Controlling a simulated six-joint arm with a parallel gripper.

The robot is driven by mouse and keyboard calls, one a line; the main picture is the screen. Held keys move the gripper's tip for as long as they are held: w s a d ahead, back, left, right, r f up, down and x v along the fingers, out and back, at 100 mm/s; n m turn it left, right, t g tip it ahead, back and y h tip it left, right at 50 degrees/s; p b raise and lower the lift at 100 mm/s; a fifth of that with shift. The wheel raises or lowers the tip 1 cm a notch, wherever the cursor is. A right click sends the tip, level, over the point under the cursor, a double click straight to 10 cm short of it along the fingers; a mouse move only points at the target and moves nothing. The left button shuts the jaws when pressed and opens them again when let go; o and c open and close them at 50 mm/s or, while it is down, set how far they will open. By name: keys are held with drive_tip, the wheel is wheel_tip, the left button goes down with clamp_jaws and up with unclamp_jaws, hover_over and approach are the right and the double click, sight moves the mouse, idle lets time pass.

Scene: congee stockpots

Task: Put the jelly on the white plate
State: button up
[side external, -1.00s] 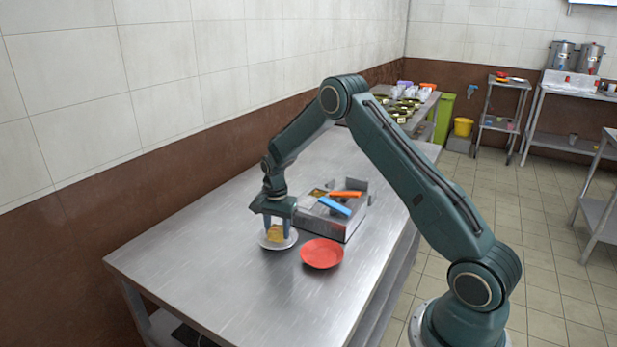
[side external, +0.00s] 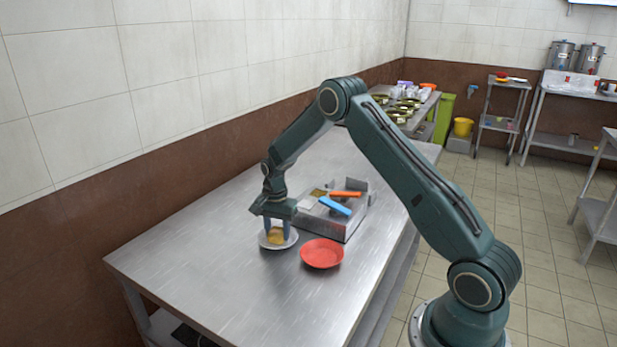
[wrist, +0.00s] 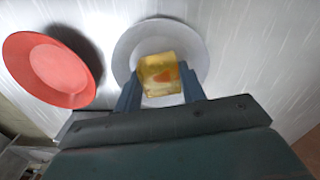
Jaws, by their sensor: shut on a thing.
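The jelly (side external: 276,237) is a yellow translucent block with an orange piece inside. It also shows in the wrist view (wrist: 160,72), between the two blue fingers. The white plate (side external: 264,244) is under the jelly on the steel table. It also shows in the wrist view (wrist: 128,47), behind the jelly. My gripper (side external: 277,232) is shut on the jelly, low over the plate. I cannot tell whether the jelly's underside touches the plate.
A red plate (side external: 322,254) lies to the right of the white plate. A grey box (side external: 335,222) with a blue-handled item (side external: 335,206) and an orange-handled item (side external: 346,194) stands behind them. The steel table (side external: 200,285) is bare at the front left.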

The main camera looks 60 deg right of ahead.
drive_tip(key=shift+f, duration=0.2)
drive_tip(key=o, duration=1.1)
drive_tip(key=shift+c, duration=1.6)
drive_tip(key=shift+r, duration=0.2)
drive_tip(key=shift+r, duration=0.35)
drive_tip(key=shift+r, duration=0.3)
drive_tip(key=shift+r, duration=0.4)
drive_tip(key=shift+r, duration=0.7)
drive_tip(key=shift+r, duration=0.35)
